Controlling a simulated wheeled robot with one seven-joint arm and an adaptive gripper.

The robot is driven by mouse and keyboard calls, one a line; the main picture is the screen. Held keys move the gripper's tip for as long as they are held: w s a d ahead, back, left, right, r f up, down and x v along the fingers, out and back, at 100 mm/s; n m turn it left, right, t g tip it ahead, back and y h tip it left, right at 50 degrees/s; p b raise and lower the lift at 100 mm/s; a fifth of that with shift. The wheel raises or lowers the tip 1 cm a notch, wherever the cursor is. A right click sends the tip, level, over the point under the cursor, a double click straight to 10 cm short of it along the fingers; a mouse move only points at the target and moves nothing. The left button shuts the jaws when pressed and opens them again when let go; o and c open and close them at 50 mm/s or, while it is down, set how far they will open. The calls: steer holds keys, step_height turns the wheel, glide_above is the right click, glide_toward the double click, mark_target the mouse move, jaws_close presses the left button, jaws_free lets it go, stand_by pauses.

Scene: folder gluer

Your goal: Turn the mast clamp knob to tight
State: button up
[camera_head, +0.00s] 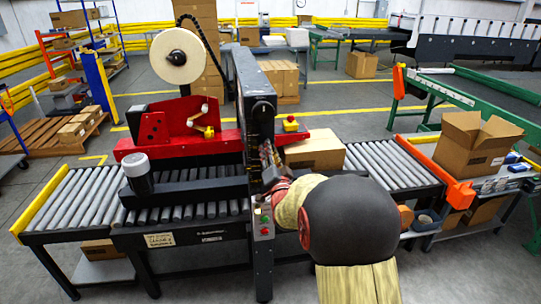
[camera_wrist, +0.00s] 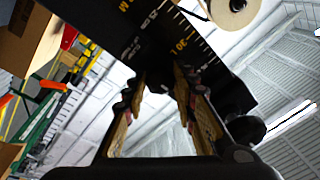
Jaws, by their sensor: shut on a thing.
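The black mast (camera_head: 255,95) with a yellow-marked scale stands upright on the machine. It fills the top of the wrist view (camera_wrist: 165,32). My gripper (camera_wrist: 160,80) reaches to the mast face, its two fingers on either side of a dark knob (camera_wrist: 160,74). It is shut on this knob, which is mostly hidden between the fingertips and dark against the mast. In the head view my gripper (camera_head: 270,165) is at the mast's right side, and my arm covers part of it. The knob's pointer or marks cannot be made out.
A tape roll (camera_head: 177,57) and red tape head (camera_head: 165,130) sit left of the mast. A cardboard box (camera_head: 315,152) lies on the rollers just right of it. A red and green button panel (camera_head: 264,220) is below. Another black knob (camera_wrist: 246,129) sits right of my fingers.

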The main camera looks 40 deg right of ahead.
stand_by(0.4)
steer(key=o, duration=1.2)
steer(key=shift+c, duration=0.2)
steer(key=v, duration=1.2)
steer(key=shift+w+f, duration=0.1)
